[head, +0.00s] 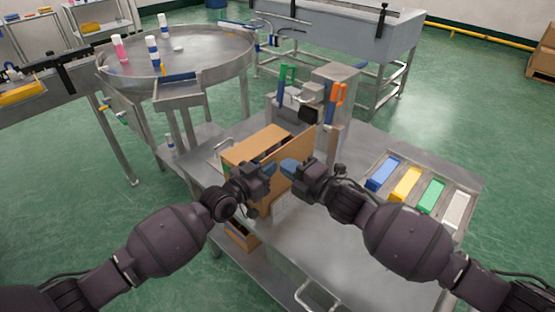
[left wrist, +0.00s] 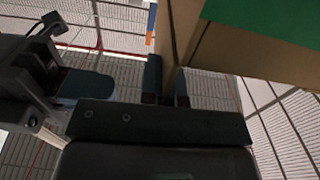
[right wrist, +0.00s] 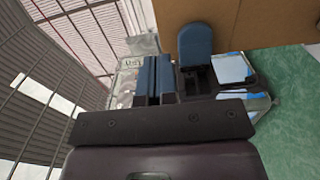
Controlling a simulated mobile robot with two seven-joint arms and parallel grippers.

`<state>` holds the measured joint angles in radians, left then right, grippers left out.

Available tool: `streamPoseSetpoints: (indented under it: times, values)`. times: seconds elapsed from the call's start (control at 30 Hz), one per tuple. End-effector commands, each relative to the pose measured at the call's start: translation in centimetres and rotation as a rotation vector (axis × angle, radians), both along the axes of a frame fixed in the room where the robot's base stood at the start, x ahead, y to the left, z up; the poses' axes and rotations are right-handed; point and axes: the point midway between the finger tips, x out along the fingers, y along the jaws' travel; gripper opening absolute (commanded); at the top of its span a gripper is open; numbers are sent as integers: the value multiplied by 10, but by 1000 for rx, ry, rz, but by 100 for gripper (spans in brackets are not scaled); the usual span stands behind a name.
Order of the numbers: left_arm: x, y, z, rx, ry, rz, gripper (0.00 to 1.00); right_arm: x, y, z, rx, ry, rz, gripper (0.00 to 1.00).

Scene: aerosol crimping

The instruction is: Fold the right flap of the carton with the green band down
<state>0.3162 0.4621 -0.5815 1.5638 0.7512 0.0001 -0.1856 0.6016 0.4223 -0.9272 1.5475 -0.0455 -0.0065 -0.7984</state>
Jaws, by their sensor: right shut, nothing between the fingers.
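The brown carton (head: 250,148) stands on the steel cart, with a tall panel (head: 298,158) raised on its right side. The green band (left wrist: 270,22) shows in the left wrist view. My left gripper (head: 270,168) is at the carton's front. In its wrist view a narrow cardboard edge (left wrist: 181,35) runs down between its slightly parted fingers; whether they press on it I cannot tell. My right gripper (head: 290,165) is shut and empty close beside the raised panel. Its fingers (right wrist: 158,75) lie together in the right wrist view, near brown cardboard (right wrist: 265,22).
A crimping stand (head: 333,95) with green and orange handles rises behind the carton. Blue, yellow, green and white blocks (head: 407,182) lie in a tray at the right. The cart top (head: 340,245) in front is clear. A round table (head: 195,50) with bottles stands at the back left.

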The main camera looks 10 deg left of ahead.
Motion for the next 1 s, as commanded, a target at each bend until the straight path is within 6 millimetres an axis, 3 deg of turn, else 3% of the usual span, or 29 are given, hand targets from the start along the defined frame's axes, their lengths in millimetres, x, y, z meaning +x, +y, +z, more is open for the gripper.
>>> streamPoseSetpoints:
  times: [0.1, 0.3, 1.0]
  values:
    - [0, 0, 0, 0, 0, 0, 0, 10, 16, 0, 1, 0, 1, 0]
    - [0, 0, 0, 0, 0, 0, 0, 20, 29, 0, 1, -1, 1, 0]
    - [0, 0, 0, 2, -1, 0, 0, 28, 40, 1, -33, 19, 2, 0]
